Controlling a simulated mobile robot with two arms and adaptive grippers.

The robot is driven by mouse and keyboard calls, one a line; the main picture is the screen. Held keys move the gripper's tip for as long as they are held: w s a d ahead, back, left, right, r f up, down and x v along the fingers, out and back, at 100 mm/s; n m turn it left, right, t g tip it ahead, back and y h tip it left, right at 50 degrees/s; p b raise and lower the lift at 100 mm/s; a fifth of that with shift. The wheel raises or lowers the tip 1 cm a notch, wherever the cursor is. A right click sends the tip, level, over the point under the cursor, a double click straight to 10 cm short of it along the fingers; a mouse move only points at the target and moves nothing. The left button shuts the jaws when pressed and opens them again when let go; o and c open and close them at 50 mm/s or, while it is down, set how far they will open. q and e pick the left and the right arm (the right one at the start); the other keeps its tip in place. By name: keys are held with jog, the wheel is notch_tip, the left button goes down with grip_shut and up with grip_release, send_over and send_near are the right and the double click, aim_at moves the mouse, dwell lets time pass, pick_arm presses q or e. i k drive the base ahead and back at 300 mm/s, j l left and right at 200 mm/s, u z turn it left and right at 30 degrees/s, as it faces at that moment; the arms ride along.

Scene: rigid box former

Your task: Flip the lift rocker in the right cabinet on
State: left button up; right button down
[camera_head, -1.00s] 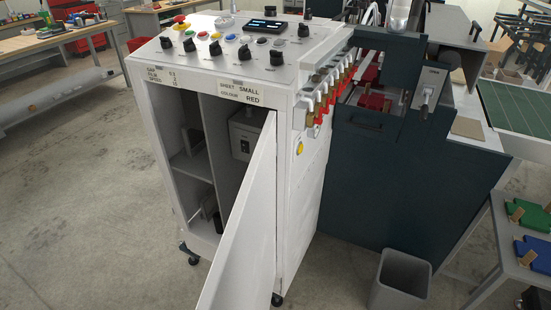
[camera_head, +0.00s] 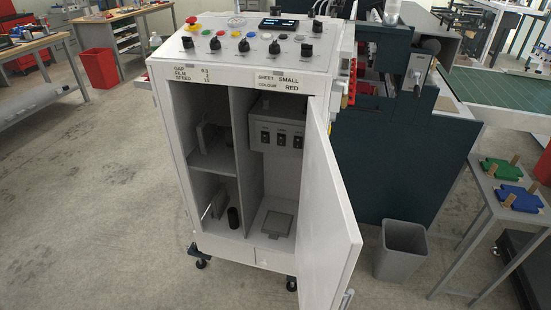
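The white cabinet (camera_head: 250,79) stands in the middle of the head view under a sloped control panel. Its right door (camera_head: 328,205) is swung open towards me, and its right compartment shows. A grey box (camera_head: 282,119) hangs high inside that compartment, with three dark rockers (camera_head: 281,138) in a row on its front. Their labels are too small to read, so I cannot tell which is the lift rocker or how each is set. Neither of my grippers is in view.
The open door's edge juts out in front on the right. A grey bin (camera_head: 402,250) stands on the floor right of the cabinet. A side table (camera_head: 487,186) with green and blue pieces is at far right. The floor at left is clear.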

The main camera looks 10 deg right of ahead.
aim_at(297, 140)
jog(key=i+j+z, duration=0.2)
jog(key=j, duration=0.15)
jog(key=i+j+z, duration=0.2)
jog(key=j, duration=0.15)
jog(key=j+z, duration=0.2)
jog(key=j, duration=0.2)
jog(key=j+z, duration=0.2)
jog(key=j, duration=0.2)
jog(key=i+j+z, duration=0.3)
jog(key=i+j, duration=0.2)
jog(key=i, duration=0.15)
jog(key=i+j+z, duration=0.25)
jog(key=i+j, duration=0.3)
jog(key=j, duration=0.1)
